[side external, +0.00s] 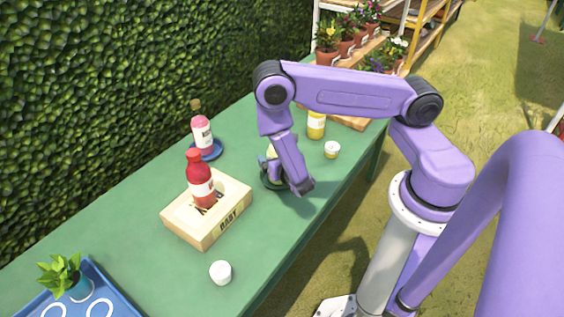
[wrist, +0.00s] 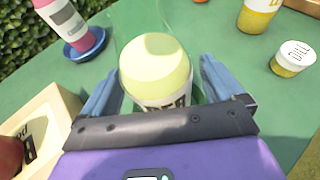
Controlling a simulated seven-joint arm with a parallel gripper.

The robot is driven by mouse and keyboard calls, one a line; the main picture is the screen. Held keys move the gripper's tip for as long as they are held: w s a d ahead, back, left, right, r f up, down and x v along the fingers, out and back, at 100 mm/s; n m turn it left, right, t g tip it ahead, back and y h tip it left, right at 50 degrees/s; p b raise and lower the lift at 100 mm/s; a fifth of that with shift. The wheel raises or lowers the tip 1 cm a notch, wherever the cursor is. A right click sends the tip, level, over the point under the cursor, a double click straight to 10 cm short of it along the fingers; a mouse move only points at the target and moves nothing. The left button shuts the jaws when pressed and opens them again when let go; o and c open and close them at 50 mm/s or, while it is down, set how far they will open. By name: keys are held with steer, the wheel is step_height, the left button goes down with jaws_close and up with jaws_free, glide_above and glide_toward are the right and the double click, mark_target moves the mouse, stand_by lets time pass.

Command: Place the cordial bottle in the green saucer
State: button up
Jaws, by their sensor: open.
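My gripper (side external: 274,172) is low over the green table, its fingers on either side of a pale yellow-green rounded bottle or jar (wrist: 156,68). In the wrist view the open fingers stand left and right of it, with some space showing. Its lower part and base are mostly hidden. A red bottle (side external: 200,176) stands on a wooden box (side external: 220,219). I cannot tell from labels which bottle is the cordial. No green saucer is clearly visible; a dark rim shows under my gripper.
A yellow bottle (side external: 316,126) and a small white-lidded jar (side external: 332,150) stand behind my gripper. A white lidded jar (side external: 220,272) and a blue tray (side external: 105,287) with a plant are toward the front.

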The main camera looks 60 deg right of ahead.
steer(key=v, duration=1.2)
steer(key=s+a+r+m+g+y, duration=0.3)
steer(key=s+r+m+g+y, duration=0.5)
steer(key=s+r+m, duration=0.7)
step_height(320, 180, up, 4)
steer(key=m+g, duration=0.1)
steer(key=g, duration=0.1)
steer(key=shift+s+g, duration=0.35)
steer(key=shift+g, duration=0.05)
